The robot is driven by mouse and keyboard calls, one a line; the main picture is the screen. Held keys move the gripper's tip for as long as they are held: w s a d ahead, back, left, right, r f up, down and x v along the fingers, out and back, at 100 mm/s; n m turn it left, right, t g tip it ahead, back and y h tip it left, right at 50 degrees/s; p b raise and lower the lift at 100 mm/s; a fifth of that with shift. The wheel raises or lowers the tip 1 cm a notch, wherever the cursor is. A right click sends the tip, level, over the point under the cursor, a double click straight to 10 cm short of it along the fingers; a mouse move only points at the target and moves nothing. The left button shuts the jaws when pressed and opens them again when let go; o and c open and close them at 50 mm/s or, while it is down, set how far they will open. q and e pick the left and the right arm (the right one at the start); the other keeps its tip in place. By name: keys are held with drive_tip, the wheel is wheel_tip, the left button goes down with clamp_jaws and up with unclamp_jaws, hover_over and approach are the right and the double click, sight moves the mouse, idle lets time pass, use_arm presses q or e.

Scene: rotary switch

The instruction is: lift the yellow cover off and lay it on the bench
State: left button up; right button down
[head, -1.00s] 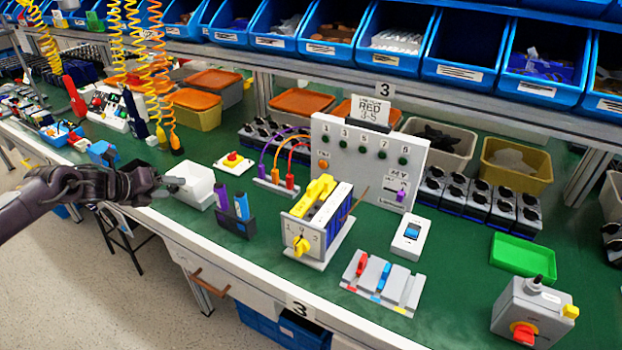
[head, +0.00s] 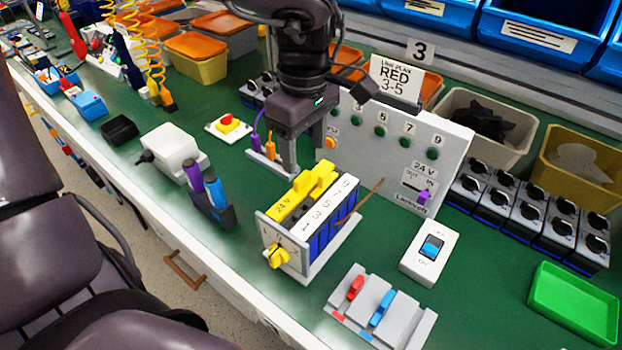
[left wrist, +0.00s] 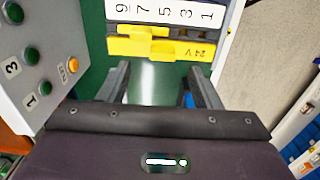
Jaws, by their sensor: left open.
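The yellow cover (head: 302,192), marked 24 V, sits on the rotary switch unit (head: 325,245), beside a white strip with numbers. A yellow knob (head: 277,256) is on the unit's front plate. My left gripper (head: 302,160) is open and empty, fingers pointing down, above and just behind the cover. In the left wrist view the cover (left wrist: 160,47) lies ahead of the two spread fingers (left wrist: 162,78), apart from them. My right gripper is not in view.
The grey test panel (head: 400,150) stands close behind the unit. A pen holder (head: 212,210) is to its left; a white switch box (head: 429,254) and a grey lever block (head: 375,308) are to its right. Green bench (head: 480,270) shows bare at right and around the unit.

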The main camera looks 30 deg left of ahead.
sight(304, 177)
use_arm(q)
drive_tip(key=f, duration=0.6)
drive_tip(key=shift+s+f, duration=0.2)
drive_tip(key=shift+f, duration=0.15)
